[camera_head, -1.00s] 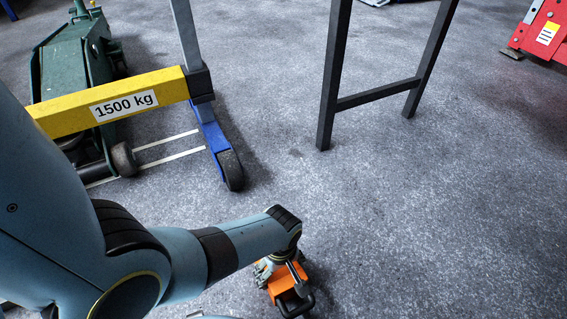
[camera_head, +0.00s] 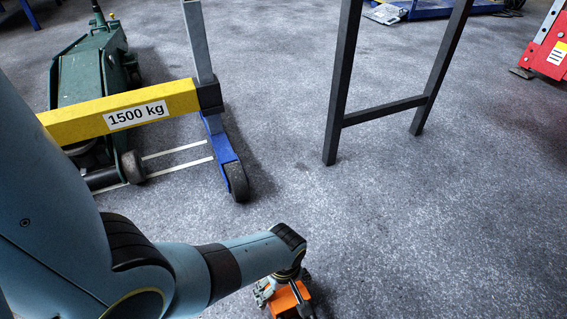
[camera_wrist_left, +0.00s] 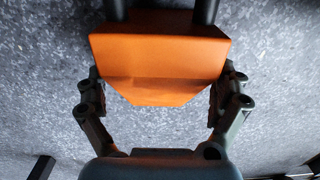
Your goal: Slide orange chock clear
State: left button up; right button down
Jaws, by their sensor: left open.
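The orange chock (camera_head: 286,301) is on the grey floor at the bottom edge of the head view, partly hidden by my left wrist and cut off by the frame. In the left wrist view the chock (camera_wrist_left: 160,62) fills the upper middle, with two dark bars at its top edge. My left gripper (camera_head: 278,292) is at the chock; in the left wrist view its fingers (camera_wrist_left: 162,76) are spread, one on each side of the chock. I cannot tell whether they touch it. My right gripper is not in view.
A green trolley jack (camera_head: 92,75) stands at the upper left. A yellow beam (camera_head: 75,124) marked 1500 kg crosses before it, joined to a blue wheeled leg (camera_head: 222,150). Black legs (camera_head: 340,90) stand at the top centre, a red stand (camera_head: 548,48) at upper right. The right floor is clear.

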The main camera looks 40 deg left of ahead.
pick_arm(q)
notch_tip(320, 180, up, 12)
dwell(0.6)
dwell(0.5)
